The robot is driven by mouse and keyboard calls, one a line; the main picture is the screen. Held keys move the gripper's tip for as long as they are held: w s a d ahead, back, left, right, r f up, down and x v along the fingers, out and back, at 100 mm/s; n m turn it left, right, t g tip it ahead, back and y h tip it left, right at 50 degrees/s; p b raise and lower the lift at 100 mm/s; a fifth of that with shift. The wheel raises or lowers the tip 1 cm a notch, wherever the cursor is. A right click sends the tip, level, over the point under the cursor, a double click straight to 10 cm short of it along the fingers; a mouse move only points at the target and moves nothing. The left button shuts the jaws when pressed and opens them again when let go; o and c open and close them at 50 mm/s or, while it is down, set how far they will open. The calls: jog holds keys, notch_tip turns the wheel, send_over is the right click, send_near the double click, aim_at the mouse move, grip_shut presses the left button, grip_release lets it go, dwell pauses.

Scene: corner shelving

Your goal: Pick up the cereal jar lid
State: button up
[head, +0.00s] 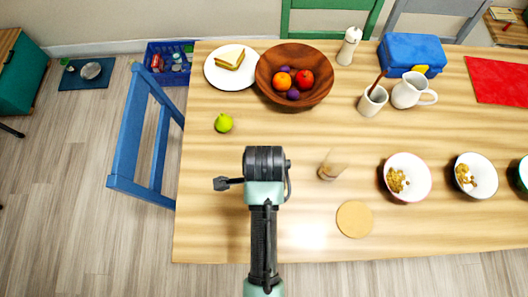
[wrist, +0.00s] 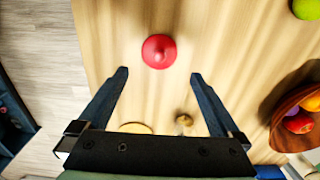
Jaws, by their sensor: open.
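A round red piece with a small raised knob (wrist: 159,51), which looks like the lid, lies on the wooden table in the wrist view. My gripper (wrist: 159,76) is open and empty. Its two fingers point toward the red piece, which appears just beyond and between the fingertips, not touched. In the head view my arm end (head: 264,165) hangs over the table's left part and hides the red piece. A clear jar-like container (head: 332,165) stands to its right; its contents are unclear.
A flat tan disc (head: 354,219) lies near the table's front edge. Two white cereal bowls (head: 407,165) (head: 484,165) stand at right. A blue chair (head: 128,120) stands at left.

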notch_tip(320, 180, down, 4)
jog(key=shift+r, duration=0.1)
jog(key=shift+s+f, duration=0.1)
jog(key=shift+f, duration=2.65)
jog(key=shift+c, duration=0.2)
jog(key=shift+r, duration=0.1)
jog(key=c, duration=1.1)
